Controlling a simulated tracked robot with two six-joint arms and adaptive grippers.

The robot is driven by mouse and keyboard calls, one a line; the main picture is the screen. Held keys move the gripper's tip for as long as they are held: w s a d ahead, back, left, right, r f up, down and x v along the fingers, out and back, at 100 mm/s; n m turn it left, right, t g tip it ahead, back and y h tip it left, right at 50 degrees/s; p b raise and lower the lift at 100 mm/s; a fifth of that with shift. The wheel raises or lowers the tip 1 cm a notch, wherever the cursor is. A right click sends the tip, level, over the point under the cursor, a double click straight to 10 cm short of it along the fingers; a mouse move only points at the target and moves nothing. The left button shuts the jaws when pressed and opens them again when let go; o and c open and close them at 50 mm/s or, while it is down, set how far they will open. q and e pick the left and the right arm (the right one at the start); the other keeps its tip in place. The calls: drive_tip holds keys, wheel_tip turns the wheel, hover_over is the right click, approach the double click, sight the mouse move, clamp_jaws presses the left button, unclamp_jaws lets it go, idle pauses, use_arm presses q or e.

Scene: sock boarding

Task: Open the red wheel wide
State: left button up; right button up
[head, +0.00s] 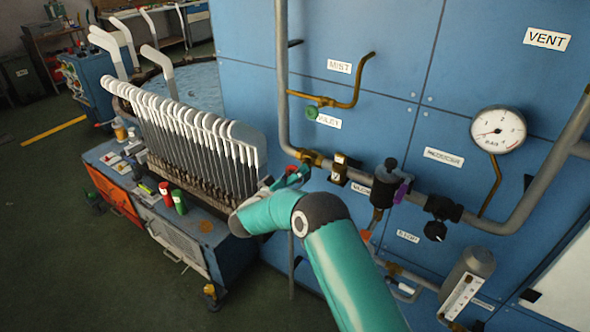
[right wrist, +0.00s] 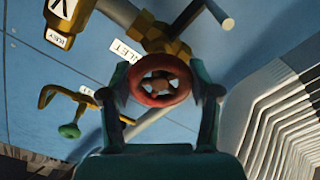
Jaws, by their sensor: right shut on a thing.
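The red wheel (right wrist: 158,98) is a small round handwheel on a brass valve (right wrist: 160,38) beside the INLET label. My right gripper (right wrist: 161,82) has a teal finger on each side of the wheel's rim and is shut on it. In the head view my right gripper (head: 293,177) reaches the valve at the lower end of the upright grey pipe. There the wheel is mostly hidden by the fingers. How far the wheel is turned cannot be told. My left gripper is not in view.
A green-handled brass valve (head: 312,112) sits above on the blue panel (head: 400,60). A gauge (head: 498,130) and a dark valve with a purple part (head: 386,185) are to the right. A rack of white-topped sock forms (head: 195,135) stands close to the left.

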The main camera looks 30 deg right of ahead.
drive_tip(key=n, duration=0.2)
drive_tip(key=n+p, duration=0.1)
drive_tip(key=shift+a+f+n, duration=0.15)
drive_tip(key=shift+f+n, duration=0.2)
drive_tip(key=shift+n, duration=0.05)
drive_tip(key=shift+s+n+p, duration=0.1)
drive_tip(key=shift+n+p, duration=0.7)
drive_tip(key=shift+n, duration=0.8)
drive_tip(key=shift+f, duration=0.1)
drive_tip(key=o, duration=1.1)
drive_tip(key=shift+o, duration=0.3)
drive_tip(key=shift+r, duration=0.25)
drive_tip(key=v, duration=1.1)
drive_tip(key=shift+a, duration=0.45)
